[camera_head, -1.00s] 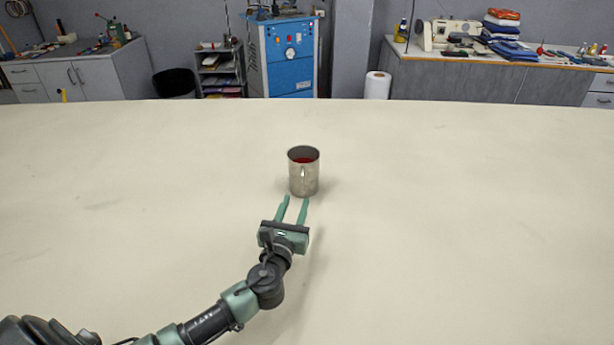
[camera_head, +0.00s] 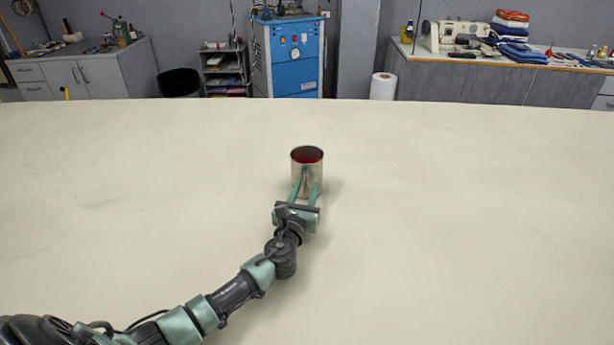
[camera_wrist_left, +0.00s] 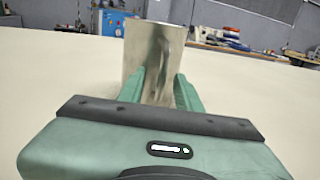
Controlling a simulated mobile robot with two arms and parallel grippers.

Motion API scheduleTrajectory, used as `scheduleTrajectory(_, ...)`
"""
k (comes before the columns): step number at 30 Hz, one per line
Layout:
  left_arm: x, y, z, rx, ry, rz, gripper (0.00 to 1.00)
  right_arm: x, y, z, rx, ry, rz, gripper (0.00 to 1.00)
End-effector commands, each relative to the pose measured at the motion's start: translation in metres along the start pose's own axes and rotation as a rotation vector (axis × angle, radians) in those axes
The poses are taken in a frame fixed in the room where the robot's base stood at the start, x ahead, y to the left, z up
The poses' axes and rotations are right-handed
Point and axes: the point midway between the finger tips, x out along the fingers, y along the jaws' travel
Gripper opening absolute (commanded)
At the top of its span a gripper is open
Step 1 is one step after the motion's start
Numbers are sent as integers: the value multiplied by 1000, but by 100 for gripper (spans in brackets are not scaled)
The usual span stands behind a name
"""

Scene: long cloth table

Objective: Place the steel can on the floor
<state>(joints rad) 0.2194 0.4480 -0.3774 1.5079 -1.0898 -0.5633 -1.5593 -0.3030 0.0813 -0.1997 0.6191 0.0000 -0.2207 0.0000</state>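The steel can (camera_head: 314,169) is a mug-like metal cup with a handle and a red inside. It stands on the pale table (camera_head: 450,220) near the middle of the head view. My left gripper (camera_head: 306,187) is at its near side. In the left wrist view the gripper (camera_wrist_left: 161,88) is open, its two green fingers apart on either side of the can's handle (camera_wrist_left: 160,58). The can (camera_wrist_left: 136,46) rises just beyond the fingers. I cannot tell whether the fingertips touch it. My right gripper is not in view.
The wide table top is otherwise clear around the can. Beyond its far edge are a blue machine (camera_head: 293,55), a white paper roll (camera_head: 383,86), a black bin (camera_head: 179,82) and a workbench with a sewing machine (camera_head: 450,33). A little floor shows there.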

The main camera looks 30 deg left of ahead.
Motion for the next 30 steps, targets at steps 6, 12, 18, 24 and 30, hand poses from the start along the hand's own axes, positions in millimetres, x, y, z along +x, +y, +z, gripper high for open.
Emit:
scheduleTrajectory(6, 2, 0, 0, 0, 0, -1, 34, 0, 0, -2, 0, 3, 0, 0)
scheduleTrajectory(12, 2, 0, 0, 0, 0, -1, 0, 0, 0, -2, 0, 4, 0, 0)
scheduleTrajectory(18, 2, 0, 0, 0, 0, -1, 0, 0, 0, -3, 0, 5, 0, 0)
scheduleTrajectory(24, 2, 0, 0, 0, 1, -1, 0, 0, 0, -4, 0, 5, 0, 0)
scheduleTrajectory(30, 2, 0, -1, 0, 1, -1, 0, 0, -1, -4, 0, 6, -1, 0)
